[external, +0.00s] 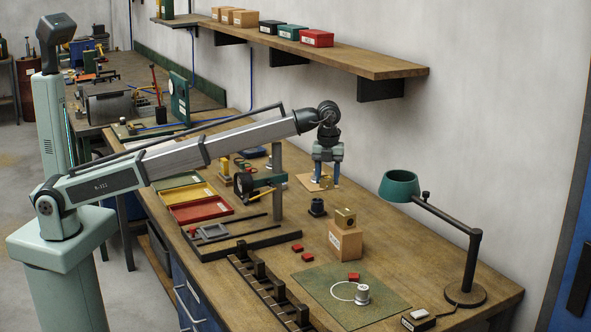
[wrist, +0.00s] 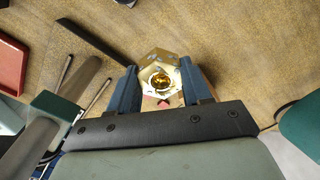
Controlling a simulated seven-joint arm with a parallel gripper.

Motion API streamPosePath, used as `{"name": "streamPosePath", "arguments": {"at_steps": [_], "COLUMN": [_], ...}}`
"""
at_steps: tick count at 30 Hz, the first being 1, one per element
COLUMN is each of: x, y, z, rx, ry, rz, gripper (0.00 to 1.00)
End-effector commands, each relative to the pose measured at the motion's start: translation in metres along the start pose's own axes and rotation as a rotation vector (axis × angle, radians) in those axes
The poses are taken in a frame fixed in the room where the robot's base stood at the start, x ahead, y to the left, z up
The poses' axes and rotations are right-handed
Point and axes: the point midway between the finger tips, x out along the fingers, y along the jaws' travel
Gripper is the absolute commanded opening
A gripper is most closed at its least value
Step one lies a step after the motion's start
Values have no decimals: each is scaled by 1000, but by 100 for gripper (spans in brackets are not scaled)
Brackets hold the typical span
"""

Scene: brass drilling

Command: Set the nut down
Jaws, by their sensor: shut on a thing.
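My gripper (external: 326,183) is above the far part of the wooden bench, pointing down, with its two blue fingers shut on a brass nut. In the wrist view the nut (wrist: 150,62) is a gold hexagonal piece with a round hole, between the fingertips of my gripper (wrist: 161,82). In the external view the nut is small and partly hidden by the fingers. I cannot tell its exact height above the bench.
A cardboard box (external: 345,242) with a brass block (external: 345,217) on top stands in front. A green mat (external: 385,310) with a white ring and a small metal cylinder (external: 362,295) lies nearer.

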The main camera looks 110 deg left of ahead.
Motion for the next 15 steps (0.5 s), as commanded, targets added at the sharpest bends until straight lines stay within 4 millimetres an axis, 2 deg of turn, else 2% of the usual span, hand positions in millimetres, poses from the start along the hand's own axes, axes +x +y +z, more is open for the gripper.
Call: {"name": "streamPosePath", "arguments": {"at_steps": [1,8,15], "x": [3,18,32], "y": [4,18,43], "z": [-21,-107,-197], "rx": [26,144,274], "ry": [0,0,0], "rz": [0,0,0], "gripper": [1,1,1]}}
